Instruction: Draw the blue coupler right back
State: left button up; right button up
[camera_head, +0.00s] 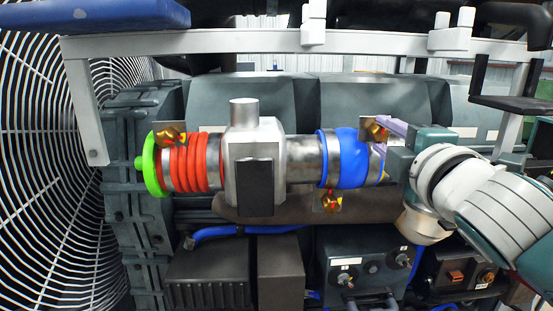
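The blue coupler (349,158) is a ribbed blue sleeve around the right part of the horizontal silver pipe (302,160). A bare silver band (375,165) shows at its right end. My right gripper (383,141) comes in from the right, with its pale purple fingers at the coupler's right end. A gold-coloured clamp piece and the coupler's edge partly hide the fingertips, so I cannot tell whether they touch or grip it. My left gripper is not in view.
A silver block (241,112) with a dark plate sits mid-pipe. A red ribbed sleeve (193,162) and a green ring (150,164) are at the left. A grey rail (240,42) runs above. Dark boxes (208,280) stand below. A white fan grille (45,150) is far left.

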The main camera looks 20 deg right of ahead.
grip_shut()
jog(key=shift+w+a+b, duration=0.2)
jog(key=shift+a, duration=0.65)
jog(key=shift+w+a+b, duration=0.15)
jog(key=shift+a+b, duration=0.05)
jog(key=shift+a, duration=0.6)
jog(key=shift+w+a+b, duration=0.2)
jog(key=shift+a, duration=0.65)
jog(key=o, duration=0.5)
grip_release()
jog(key=shift+o, duration=0.2)
jog(key=shift+s, duration=0.15)
jog(key=p, duration=0.1)
send_near(355, 139)
jog(key=shift+w+a+r, duration=0.25)
jog(key=shift+a+r, duration=0.65)
jog(key=shift+a, duration=0.2)
